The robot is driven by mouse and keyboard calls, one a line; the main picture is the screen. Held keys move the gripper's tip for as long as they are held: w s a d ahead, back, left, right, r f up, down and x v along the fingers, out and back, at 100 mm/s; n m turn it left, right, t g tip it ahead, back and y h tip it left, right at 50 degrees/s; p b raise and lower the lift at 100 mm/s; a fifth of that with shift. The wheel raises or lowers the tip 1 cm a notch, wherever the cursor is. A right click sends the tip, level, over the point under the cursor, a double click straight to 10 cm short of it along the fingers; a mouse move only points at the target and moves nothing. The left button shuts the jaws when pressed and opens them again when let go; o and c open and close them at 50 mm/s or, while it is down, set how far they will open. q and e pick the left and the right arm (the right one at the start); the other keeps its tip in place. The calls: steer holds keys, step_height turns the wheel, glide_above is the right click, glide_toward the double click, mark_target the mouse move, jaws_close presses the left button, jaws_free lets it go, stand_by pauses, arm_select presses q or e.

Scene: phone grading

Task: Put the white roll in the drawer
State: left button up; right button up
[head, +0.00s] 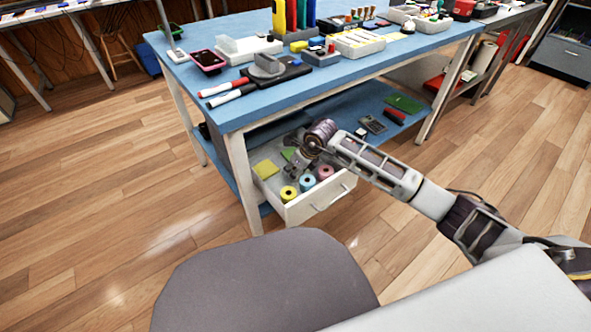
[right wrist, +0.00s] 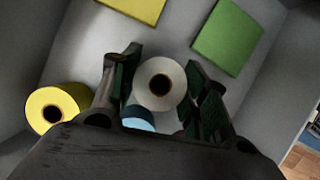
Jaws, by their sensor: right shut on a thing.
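The white roll (right wrist: 146,90) shows end-on in the right wrist view, between the two dark fingers of my right gripper (right wrist: 162,78), which is shut on it. In the head view my right gripper (head: 297,160) reaches down into the open drawer (head: 318,206) under the blue workbench. The white roll cannot be made out there. In the wrist view the drawer floor lies behind the roll; I cannot tell whether the roll touches it. My left gripper is not in view.
In the drawer are a yellow roll (head: 289,193), a blue roll (head: 307,183) and a pink roll (head: 325,172) near the front. A yellow pad (head: 265,170) and a green pad (right wrist: 227,37) lie farther back. The workbench top (head: 215,118) overhangs the drawer's back.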

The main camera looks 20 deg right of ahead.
steer(key=shift+f, duration=0.1)
steer(key=o, duration=1.1)
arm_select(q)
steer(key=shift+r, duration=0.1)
arm_select(e)
steer(key=p+v, duration=0.4)
steer(key=v, duration=0.6)
steer(key=shift+d+r, duration=0.15)
steer(key=shift+r, duration=0.25)
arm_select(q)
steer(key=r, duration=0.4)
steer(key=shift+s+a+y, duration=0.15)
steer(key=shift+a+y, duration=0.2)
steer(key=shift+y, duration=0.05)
arm_select(e)
steer(key=shift+s+d+r, duration=0.15)
steer(key=shift+s+r, duration=0.15)
steer(key=shift+r, duration=0.35)
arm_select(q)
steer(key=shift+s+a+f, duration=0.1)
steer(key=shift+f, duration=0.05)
